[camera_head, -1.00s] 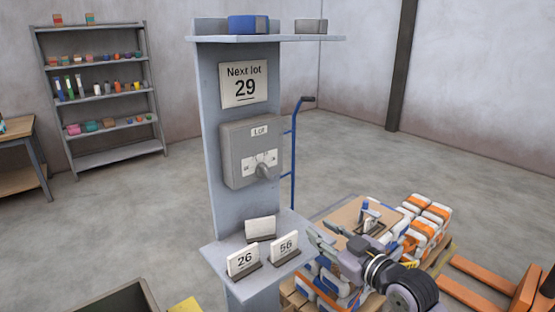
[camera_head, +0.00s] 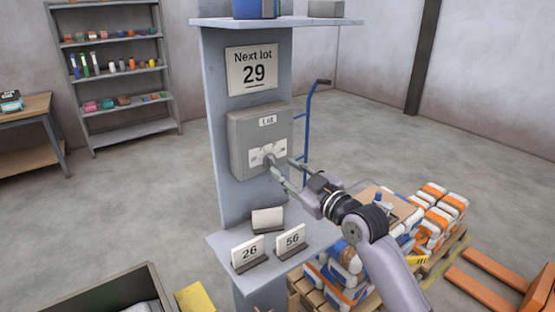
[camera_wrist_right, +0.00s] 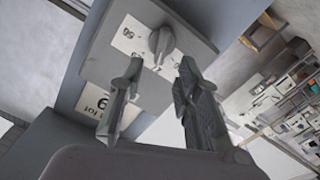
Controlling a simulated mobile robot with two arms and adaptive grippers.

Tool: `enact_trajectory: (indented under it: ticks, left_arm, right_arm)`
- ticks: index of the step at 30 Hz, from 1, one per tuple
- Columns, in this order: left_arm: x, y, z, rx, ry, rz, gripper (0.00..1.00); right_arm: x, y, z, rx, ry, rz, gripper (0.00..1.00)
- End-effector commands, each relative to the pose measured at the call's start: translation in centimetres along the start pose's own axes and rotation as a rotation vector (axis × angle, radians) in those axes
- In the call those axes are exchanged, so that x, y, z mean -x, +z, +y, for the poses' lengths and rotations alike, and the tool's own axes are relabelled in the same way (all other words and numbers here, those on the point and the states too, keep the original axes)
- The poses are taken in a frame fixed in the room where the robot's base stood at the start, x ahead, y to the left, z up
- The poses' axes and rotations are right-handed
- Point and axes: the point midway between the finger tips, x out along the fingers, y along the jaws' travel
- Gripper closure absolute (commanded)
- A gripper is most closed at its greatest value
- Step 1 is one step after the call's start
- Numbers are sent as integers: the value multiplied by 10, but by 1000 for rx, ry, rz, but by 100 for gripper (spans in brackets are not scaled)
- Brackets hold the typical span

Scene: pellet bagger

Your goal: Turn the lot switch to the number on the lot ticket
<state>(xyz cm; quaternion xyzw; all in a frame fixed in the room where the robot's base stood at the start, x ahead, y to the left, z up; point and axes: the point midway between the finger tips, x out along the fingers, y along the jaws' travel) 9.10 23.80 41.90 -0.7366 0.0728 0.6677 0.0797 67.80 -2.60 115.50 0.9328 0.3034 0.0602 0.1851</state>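The lot ticket (camera_head: 254,70) on the grey post reads "Next lot 29". Below it is the grey lot switch box (camera_head: 242,130) with a pale dial plate and a grey knob (camera_head: 268,155). In the wrist view the knob (camera_wrist_right: 165,40) lies just beyond my fingertips, roughly between their lines. The dial numbers beside it are too small to read surely. My right gripper (camera_head: 280,161) is open, with its fingers apart in front of the dial; it also shows in the wrist view (camera_wrist_right: 160,70). I cannot tell whether a finger touches the knob. My left gripper is not in view.
Cards reading 26 (camera_head: 249,248) and 56 (camera_head: 291,238), plus a blank one (camera_head: 267,219), stand on the lower ledge. A shelf (camera_head: 278,21) juts out above the ticket. Stacked bags (camera_head: 437,215) stand on a pallet at right.

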Motion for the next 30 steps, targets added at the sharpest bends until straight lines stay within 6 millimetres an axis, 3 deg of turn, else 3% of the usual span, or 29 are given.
enact_trajectory:
  ticks: [3, 10, 21, 30]
  left_arm:
    - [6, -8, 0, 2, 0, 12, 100]
    - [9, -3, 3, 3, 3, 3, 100]
    - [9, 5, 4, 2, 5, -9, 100]
    - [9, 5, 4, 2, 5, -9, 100]
  right_arm:
    - [-22, -2, 0, -1, 0, 0, 69]
    - [-43, 0, 0, -1, 0, -1, 69]
    - [-47, 0, 0, 1, 1, 0, 70]
    - [-47, 1, 0, 0, 1, -1, 90]
